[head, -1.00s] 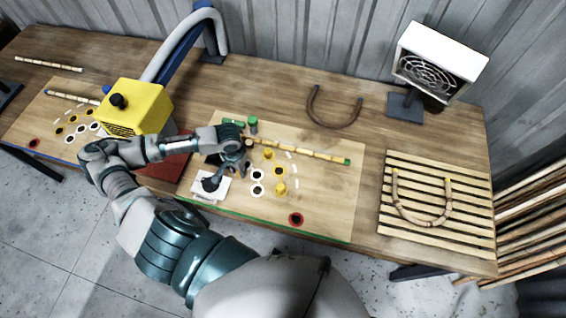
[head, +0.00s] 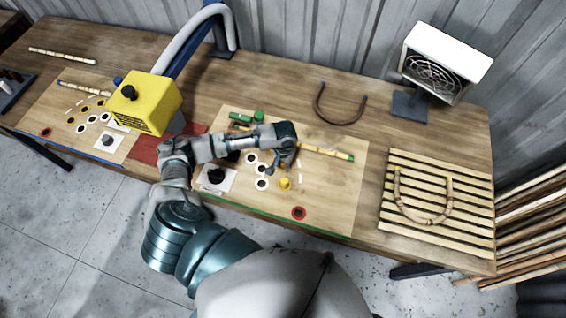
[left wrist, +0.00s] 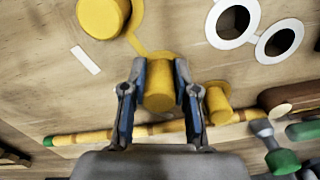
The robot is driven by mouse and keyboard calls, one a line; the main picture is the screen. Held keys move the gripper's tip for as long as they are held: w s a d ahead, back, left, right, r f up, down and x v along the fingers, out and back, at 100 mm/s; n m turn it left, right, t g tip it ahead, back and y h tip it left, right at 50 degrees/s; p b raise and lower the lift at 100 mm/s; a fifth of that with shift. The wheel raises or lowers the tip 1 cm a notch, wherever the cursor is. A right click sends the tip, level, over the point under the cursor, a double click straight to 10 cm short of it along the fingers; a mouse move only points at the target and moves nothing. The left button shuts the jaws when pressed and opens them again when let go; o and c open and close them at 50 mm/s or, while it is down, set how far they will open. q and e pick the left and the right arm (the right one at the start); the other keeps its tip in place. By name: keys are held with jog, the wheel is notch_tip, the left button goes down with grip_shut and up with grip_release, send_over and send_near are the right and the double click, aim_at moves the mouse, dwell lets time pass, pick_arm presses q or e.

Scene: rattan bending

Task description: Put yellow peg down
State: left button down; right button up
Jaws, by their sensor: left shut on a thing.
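My left gripper (head: 285,168) is over the right-hand work board (head: 330,205), near its yellow rings. In the left wrist view, my left gripper (left wrist: 160,85) is shut on a yellow peg (left wrist: 160,88). The held peg overlaps a yellow ring (left wrist: 150,42) on the board; I cannot tell whether it touches the wood. A second yellow peg (left wrist: 103,14) stands in the adjoining ring; it also shows in the head view (head: 284,183). A third yellow peg (left wrist: 219,103) is just right of the fingers. My right gripper is not in view.
A bamboo-like pole (head: 328,152) lies behind the gripper. White rings with dark centres (left wrist: 232,22) are beside the yellow ones. Green pegs (head: 259,116) are at the board's back left. A yellow box-shaped device (head: 145,103) stands left. A slatted rack (head: 440,238) is at right.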

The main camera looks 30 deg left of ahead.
pick_arm(q)
jog(key=shift+d, duration=0.3)
jog(key=c, duration=1.2)
grip_release()
jog(key=o, duration=0.3)
jog(key=shift+a, duration=0.2)
jog(key=shift+w+a, duration=0.15)
jog(key=shift+a, duration=0.35)
jog(key=shift+r, duration=0.1)
jog(key=r, duration=1)
jog(key=shift+d+r, duration=0.4)
jog(key=shift+a+r, duration=0.2)
jog(key=shift+r, duration=0.3)
jog(key=shift+a, duration=0.1)
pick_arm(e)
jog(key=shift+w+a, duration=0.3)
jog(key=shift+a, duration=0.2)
